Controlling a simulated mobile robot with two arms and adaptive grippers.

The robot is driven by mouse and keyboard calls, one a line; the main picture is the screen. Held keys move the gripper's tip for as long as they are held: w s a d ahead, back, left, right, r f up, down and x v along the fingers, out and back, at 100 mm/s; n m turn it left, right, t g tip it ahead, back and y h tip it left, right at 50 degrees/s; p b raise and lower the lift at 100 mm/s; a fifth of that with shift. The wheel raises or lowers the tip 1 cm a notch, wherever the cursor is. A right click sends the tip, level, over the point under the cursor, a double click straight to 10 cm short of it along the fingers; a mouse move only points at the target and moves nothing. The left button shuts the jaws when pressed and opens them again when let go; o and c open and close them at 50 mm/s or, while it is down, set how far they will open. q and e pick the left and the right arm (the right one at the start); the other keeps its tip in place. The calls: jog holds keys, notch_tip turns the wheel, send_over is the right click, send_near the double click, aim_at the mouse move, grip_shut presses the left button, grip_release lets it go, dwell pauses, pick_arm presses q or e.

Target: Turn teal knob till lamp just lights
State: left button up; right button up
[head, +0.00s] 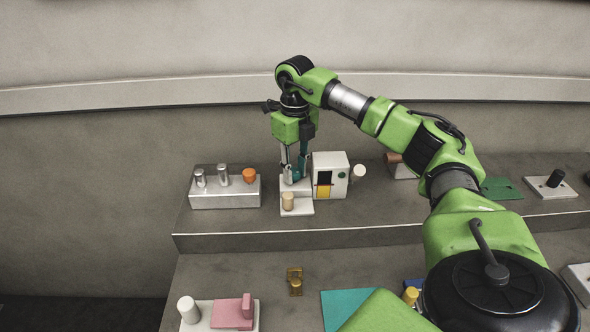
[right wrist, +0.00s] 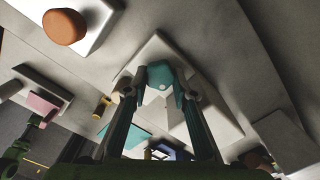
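The teal knob (right wrist: 160,74) sits on a white base (right wrist: 150,50) in the right wrist view. My right gripper (right wrist: 160,82) has a fingertip on each side of the knob and looks shut on it. In the head view my right gripper (head: 295,178) points straight down at this spot, and its fingers mostly hide the knob. Just right of it stands a white box (head: 338,165) with a dark window (head: 324,177) above a yellow patch (head: 323,191). I cannot tell which part is the lamp, and no glow shows.
A pale block (head: 225,198) with two metal pegs and an orange knob stands to the left. A cream peg (head: 288,201) stands in front of the knob. A cream knob (head: 358,172) is at the box's right. The lower shelf holds a pink block (head: 232,313) and a brass piece (head: 295,282).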

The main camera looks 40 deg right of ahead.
aim_at(295, 171)
jog(key=shift+r+n+p, duration=0.1)
jog(key=shift+n+p, duration=0.25)
jog(key=shift+n, duration=0.05)
jog(key=shift+d+n, duration=0.1)
jog(key=shift+n, duration=0.8)
jog(key=o, duration=1.1)
notch_tip(295, 171, up, 12)
jog(key=shift+f, duration=0.1)
